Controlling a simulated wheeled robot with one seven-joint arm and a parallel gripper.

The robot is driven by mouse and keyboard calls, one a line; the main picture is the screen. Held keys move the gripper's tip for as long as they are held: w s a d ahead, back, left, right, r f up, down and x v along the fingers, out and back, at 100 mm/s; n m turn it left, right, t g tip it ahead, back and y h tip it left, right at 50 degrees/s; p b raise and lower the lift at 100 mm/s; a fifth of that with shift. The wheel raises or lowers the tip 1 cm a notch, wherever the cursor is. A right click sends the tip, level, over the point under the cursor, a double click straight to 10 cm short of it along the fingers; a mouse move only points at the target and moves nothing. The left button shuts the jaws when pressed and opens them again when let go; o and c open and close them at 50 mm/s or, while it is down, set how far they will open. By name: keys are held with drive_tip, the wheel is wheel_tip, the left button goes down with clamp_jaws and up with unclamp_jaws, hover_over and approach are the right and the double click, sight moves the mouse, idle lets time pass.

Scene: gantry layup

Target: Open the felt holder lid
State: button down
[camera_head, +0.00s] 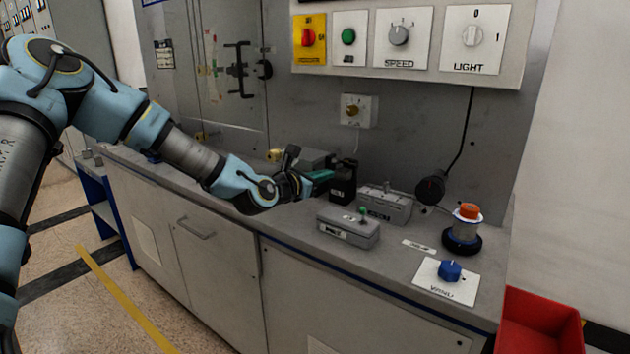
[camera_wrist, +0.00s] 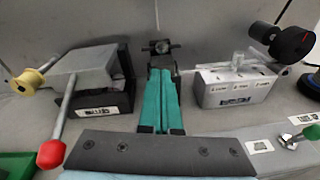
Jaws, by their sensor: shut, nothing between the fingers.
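My gripper (camera_head: 317,181) is above the bench top. In the wrist view its two teal fingers (camera_wrist: 157,75) lie together, with nothing between them. I cannot read a label that surely names the felt holder. A black box with a white label (camera_wrist: 98,112) stands left of the fingers, with a grey block (camera_wrist: 90,68) at its upper left side.
A grey switch box (camera_head: 385,206) and a green-knobbed box (camera_head: 348,229) stand to the right. A red-knobbed lever (camera_wrist: 52,152) and a yellow spool (camera_wrist: 28,82) are left of the fingers in the wrist view. A blue knob (camera_head: 449,270) sits near the front edge.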

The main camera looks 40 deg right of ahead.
drive_tip(key=shift+d+r, duration=0.25)
drive_tip(key=shift+r, duration=0.3)
drive_tip(key=shift+r+y+p, duration=0.4)
drive_tip(key=shift+r+p, duration=0.05)
drive_tip(key=shift+p, duration=0.5)
